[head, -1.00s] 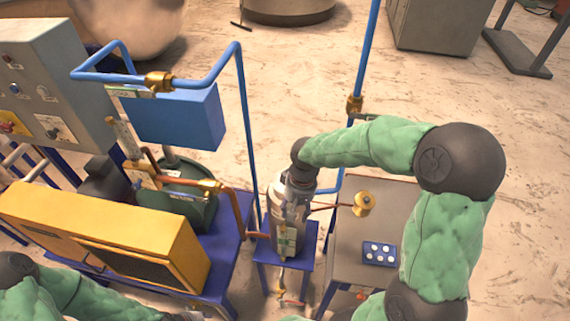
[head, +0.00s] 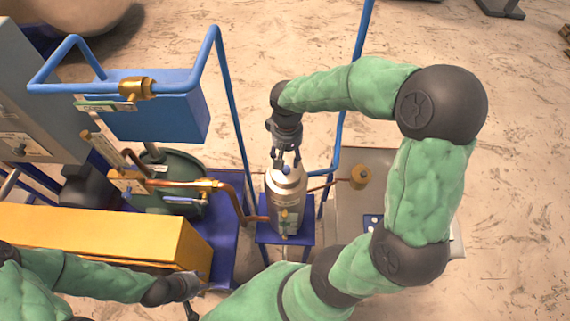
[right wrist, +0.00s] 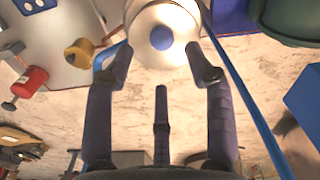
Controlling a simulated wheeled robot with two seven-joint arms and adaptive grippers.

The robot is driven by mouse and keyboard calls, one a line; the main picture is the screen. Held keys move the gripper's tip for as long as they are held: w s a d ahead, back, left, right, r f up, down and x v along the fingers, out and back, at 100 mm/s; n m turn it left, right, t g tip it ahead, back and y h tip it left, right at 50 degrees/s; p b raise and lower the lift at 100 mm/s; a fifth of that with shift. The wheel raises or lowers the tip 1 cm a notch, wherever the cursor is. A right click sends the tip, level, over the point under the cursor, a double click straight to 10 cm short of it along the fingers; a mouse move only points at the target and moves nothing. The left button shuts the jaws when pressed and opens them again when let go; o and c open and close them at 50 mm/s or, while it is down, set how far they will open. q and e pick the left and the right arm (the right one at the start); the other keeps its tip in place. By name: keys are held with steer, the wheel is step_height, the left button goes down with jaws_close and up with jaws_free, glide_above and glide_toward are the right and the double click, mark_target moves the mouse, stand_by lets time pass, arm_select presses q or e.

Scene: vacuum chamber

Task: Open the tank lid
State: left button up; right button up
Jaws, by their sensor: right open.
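The tank (head: 286,200) is a silvery cylinder standing upright on a small blue stand. Its lid (right wrist: 163,35) is a pale round top with a blue knob (right wrist: 161,38) at the centre; the knob also shows in the head view (head: 286,170).
Blue pipes (head: 232,110) rise close to the left and right of the tank. Copper pipes with a brass fitting (head: 360,176) join near it. A yellow cabinet (head: 110,238) and a dark green vessel (head: 172,182) stand left. A grey table (head: 372,195) stands right.

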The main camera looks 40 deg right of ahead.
mark_target(286, 168)
steer(key=f, duration=0.6)
steer(key=shift+w+f, duration=0.25)
steer(key=shift+f, duration=0.1)
steer(key=shift+s, duration=0.1)
jaws_close()
